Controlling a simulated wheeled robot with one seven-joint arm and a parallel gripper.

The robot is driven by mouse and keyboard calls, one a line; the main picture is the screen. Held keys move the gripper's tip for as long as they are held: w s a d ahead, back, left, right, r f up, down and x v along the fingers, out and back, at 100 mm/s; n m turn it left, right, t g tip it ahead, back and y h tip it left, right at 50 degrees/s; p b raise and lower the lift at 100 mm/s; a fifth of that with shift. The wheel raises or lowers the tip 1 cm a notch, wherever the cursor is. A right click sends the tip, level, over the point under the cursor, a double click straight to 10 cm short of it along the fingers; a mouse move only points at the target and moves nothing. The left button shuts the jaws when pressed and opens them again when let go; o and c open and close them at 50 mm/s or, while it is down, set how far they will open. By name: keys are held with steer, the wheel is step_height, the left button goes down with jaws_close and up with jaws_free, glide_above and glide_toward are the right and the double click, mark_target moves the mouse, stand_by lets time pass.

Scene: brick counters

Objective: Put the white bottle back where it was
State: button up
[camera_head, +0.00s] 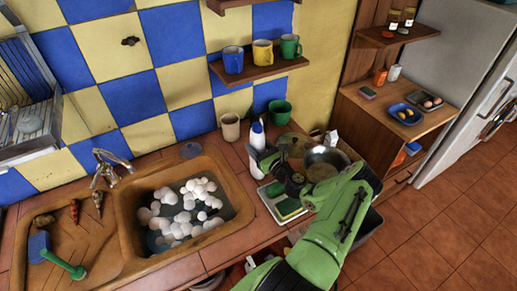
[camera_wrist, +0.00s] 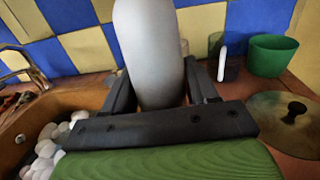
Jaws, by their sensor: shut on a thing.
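In the head view my gripper (camera_head: 264,162) reaches in from the right and partly hides the bottle's lower part. I cannot tell whether the bottle's base touches the counter.
The sink (camera_head: 124,215) with white balls lies left. A beige cup (camera_head: 230,127), green pot (camera_head: 279,111) and round lid (camera_head: 295,141) stand behind. A tray (camera_head: 267,204) with green items and a metal bowl (camera_head: 325,160) are close to my arm. A mug shelf (camera_head: 262,72) hangs above.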

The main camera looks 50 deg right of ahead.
steer(key=shift+f, duration=0.2)
steer(key=o, duration=1.1)
steer(key=shift+c, duration=0.2)
